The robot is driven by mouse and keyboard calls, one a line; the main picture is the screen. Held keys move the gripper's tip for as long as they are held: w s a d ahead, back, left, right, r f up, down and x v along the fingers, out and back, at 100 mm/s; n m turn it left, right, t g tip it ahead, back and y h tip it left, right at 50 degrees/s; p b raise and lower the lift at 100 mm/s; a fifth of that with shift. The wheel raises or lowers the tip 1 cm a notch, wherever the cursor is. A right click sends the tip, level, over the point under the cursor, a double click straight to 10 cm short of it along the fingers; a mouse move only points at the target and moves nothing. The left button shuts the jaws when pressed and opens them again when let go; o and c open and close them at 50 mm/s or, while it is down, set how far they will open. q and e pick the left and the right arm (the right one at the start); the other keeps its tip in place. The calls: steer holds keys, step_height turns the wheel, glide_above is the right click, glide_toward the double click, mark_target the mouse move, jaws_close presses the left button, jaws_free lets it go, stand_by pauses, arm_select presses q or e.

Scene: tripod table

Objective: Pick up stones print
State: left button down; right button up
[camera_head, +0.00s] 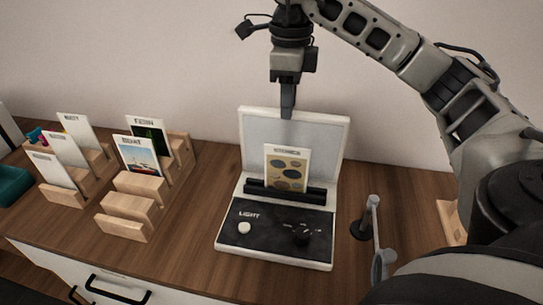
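The stones print (287,168) is a small cream card with dark and tan oval shapes. It stands upright in the black slot of a white light stand (240,205), in front of the stand's pale back panel. My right gripper (287,112) points down above the print, at the top edge of the back panel, and appears apart from the print. Its fingers show as one narrow dark shape, so I cannot tell whether they are open or shut. My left gripper is not in view.
Wooden stepped racks (128,228) at the left hold several other upright prints, including a colourful landscape card (140,158). A small metal stand (371,215) is right of the light stand. The wooden tabletop (190,255) is clear between the racks and light stand.

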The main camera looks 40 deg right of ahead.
glide_above(287, 160)
step_height(287, 160, down, 9)
steer(key=shift+w+f, duration=0.1)
steer(key=shift+f, duration=2.85)
jaws_close()
